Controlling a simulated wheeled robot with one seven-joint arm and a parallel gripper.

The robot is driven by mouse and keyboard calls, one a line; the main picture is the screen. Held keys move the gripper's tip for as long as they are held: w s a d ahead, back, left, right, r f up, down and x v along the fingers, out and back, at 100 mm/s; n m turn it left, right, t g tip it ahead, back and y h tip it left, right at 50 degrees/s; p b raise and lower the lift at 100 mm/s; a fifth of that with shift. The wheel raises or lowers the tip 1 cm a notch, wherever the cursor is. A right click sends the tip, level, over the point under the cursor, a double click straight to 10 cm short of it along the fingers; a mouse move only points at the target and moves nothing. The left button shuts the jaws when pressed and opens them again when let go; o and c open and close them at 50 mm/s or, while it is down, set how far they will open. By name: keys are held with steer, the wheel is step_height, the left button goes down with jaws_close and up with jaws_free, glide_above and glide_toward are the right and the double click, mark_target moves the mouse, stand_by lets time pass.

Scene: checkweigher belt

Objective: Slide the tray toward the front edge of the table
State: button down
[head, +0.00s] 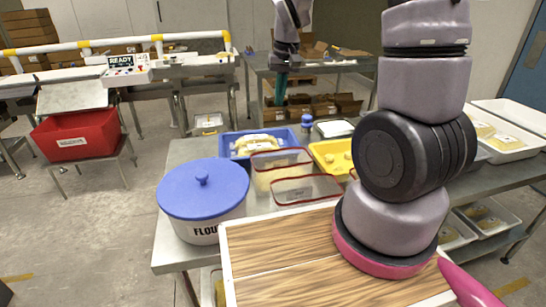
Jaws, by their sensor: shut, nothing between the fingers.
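Several trays are in view in the head view, and I cannot tell which one is meant. A blue tray (227,152) holding pale yellow items stands on the grey metal table (182,152). White trays (536,147) with yellowish contents stand at the right. My gripper (281,100) shows small at the upper middle, its teal fingers pointing down. It is shut and empty, apart from the trays, and appears above and beyond the blue tray.
A white flour tub with a blue lid (203,185) stands at the table's left corner. Two clear red-rimmed containers (306,190) stand beside it. A small blue bottle (307,122) is behind. A red bin (78,136) sits on a stand at left, by the checkweigher display (122,63).

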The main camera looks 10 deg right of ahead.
steer(key=n+g, duration=0.1)
steer(key=g, duration=0.1)
glide_toward(273, 156)
steer(key=w+f, duration=0.1)
steer(key=w, duration=0.1)
steer(key=shift+h, duration=0.4)
step_height(273, 156, down, 11)
steer(key=shift+w+r, duration=0.1)
steer(key=w, duration=0.9)
steer(key=shift+w, duration=0.4)
steer(key=shift+r, duration=0.1)
